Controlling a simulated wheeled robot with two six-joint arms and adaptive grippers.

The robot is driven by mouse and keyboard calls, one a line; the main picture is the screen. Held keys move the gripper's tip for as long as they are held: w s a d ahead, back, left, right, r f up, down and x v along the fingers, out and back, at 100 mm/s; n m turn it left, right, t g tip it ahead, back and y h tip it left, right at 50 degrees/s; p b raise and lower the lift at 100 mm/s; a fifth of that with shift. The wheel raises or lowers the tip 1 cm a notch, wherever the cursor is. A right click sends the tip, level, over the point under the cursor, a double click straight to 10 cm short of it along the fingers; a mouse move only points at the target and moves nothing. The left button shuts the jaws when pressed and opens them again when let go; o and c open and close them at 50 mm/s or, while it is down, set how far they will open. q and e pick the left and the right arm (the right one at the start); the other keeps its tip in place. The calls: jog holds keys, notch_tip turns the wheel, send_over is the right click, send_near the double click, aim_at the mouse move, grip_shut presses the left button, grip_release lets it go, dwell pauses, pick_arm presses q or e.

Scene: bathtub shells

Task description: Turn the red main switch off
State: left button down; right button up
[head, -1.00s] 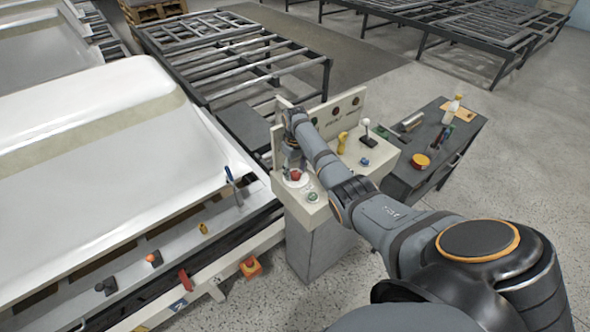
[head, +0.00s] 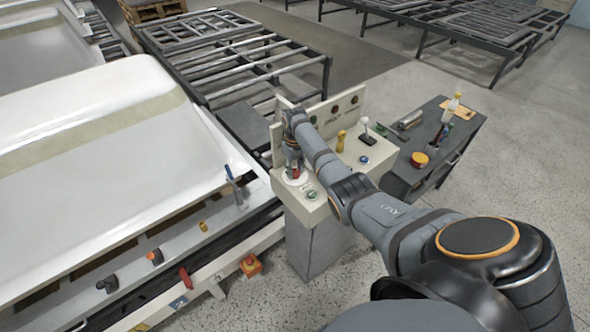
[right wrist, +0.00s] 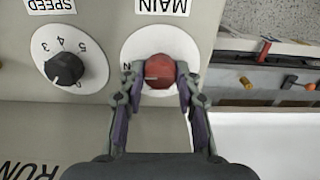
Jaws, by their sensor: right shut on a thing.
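The red main switch (right wrist: 159,69) is a round knob on a white disc (right wrist: 185,48) beside the upside-down label MAIN. Its pale pointer line points left in the right wrist view, towards a partly covered label ending in N. My right gripper (right wrist: 157,80) is shut on the knob, one finger on each side. In the head view my right gripper (head: 293,163) comes down on the knob from above and partly covers it. The console (head: 310,220) bears the switch at its front left corner. My left gripper is not in view.
A black SPEED dial (right wrist: 64,69) sits beside the switch. The console also has a green button (head: 312,195), a blue button (head: 363,160), a yellow knob (head: 341,141) and a white-topped lever (head: 365,128). The large white shell machine (head: 90,150) stands close on the left.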

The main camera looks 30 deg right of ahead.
jog(key=shift+r+n, duration=0.1)
jog(key=shift+n, duration=0.2)
jog(key=shift+n+p, duration=0.45)
jog(key=shift+n, duration=0.25)
jog(key=n+p, duration=0.1)
jog(key=n, duration=0.9)
jog(key=shift+n+p, duration=0.4)
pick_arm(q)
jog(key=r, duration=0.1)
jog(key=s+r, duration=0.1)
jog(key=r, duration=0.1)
pick_arm(e)
jog(key=n, duration=0.4)
jog(key=shift+n, duration=0.3)
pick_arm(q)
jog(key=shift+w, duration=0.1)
pick_arm(e)
jog(key=shift+w, duration=0.1)
jog(key=o, duration=1.2)
jog(key=shift+c, duration=0.2)
